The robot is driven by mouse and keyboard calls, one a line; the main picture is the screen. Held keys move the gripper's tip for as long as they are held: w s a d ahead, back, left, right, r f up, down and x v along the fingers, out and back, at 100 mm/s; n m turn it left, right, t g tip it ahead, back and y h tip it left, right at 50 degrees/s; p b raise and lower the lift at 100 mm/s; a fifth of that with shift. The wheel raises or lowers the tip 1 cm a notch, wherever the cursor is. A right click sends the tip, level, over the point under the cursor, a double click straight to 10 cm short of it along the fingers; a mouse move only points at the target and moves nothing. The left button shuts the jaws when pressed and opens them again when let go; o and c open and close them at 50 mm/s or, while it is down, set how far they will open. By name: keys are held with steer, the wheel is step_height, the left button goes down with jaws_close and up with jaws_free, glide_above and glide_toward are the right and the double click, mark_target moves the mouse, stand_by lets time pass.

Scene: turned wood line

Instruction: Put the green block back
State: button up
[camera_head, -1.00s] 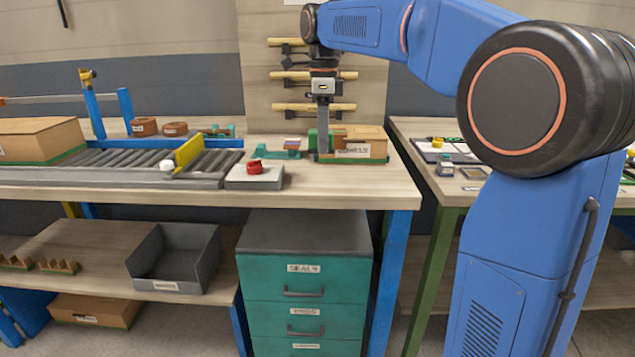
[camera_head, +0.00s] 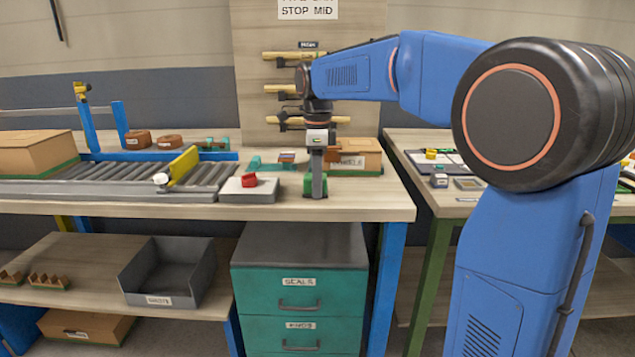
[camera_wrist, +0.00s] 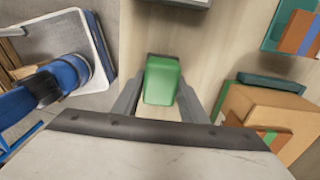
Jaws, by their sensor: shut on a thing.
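The green block (camera_wrist: 162,80) is between the two fingers of my gripper (camera_wrist: 165,100) in the wrist view. In the head view, my gripper (camera_head: 317,190) points straight down at the front part of the bench, and the green block (camera_head: 313,187) shows low between its fingers. The gripper is shut on the block. The block is at or just above the bench top; I cannot tell whether it touches. The fingers hide part of it.
A cardboard box labelled DOWELS (camera_head: 356,157) stands behind and right of my gripper. A red button on a grey base (camera_head: 247,188) is to the left, beside the roller conveyor (camera_head: 120,180). A teal holder (camera_head: 268,163) sits behind. Bare bench (camera_head: 375,200) lies to the right.

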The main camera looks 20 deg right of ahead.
steer(key=o, duration=0.9)
steer(key=shift+f, duration=0.15)
step_height(320, 180, up, 12)
steer(key=s+d+f+n+t, duration=0.1)
steer(key=s+f+n, duration=0.2)
steer(key=s, duration=0.3)
steer(key=s+d+f+n, duration=0.2)
steer(key=s+n, duration=0.2)
steer(key=s, duration=0.1)
steer(key=s+d+f+n+t, duration=0.1)
steer(key=s+f+n, duration=0.2)
steer(key=s, duration=0.3)
steer(key=s+f+n+t, duration=0.1)
steer(key=s+f+n, duration=0.3)
steer(key=s+f, duration=0.1)
steer(key=s+d+f+n+t, duration=0.1)
steer(key=s+f+n, duration=0.2)
steer(key=s+f, duration=0.3)
steer(key=s+d+f+n, duration=0.1)
steer(key=s+f+n, duration=0.3)
steer(key=s+f, duration=0.1)
steer(key=shift+s+d+f+n+t, duration=0.1)
steer(key=shift+d+f+n+t, duration=0.1)
steer(key=shift+f, duration=0.2)
steer(key=shift+s+d+f+n+t, duration=0.1)
steer(key=shift+f+t, duration=0.1)
steer(key=shift+f, duration=0.15)
